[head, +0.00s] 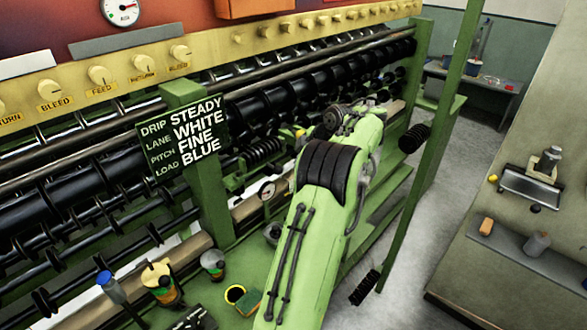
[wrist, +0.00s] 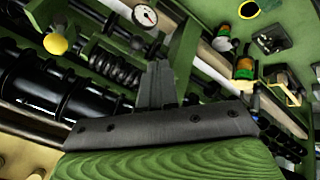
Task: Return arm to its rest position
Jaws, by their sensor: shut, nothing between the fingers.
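My gripper shows in the wrist view (wrist: 157,85) as a dark wedge with its two fingers together and nothing between them. It hangs over the green machine frame, with a black coil spring (wrist: 115,68) and a round white gauge (wrist: 145,15) beyond it. In the head view my green arm reaches from the bottom centre up toward the machine's rollers. The arm hides my gripper there, along with part of the machine.
A sign (head: 183,137) stands on a green post at the left. Cans and a sponge (head: 248,300) sit on the green ledge at the bottom. A green upright (head: 425,150) stands right of my arm. Grey floor (head: 410,235) lies clear between it and the right-hand bench (head: 480,265).

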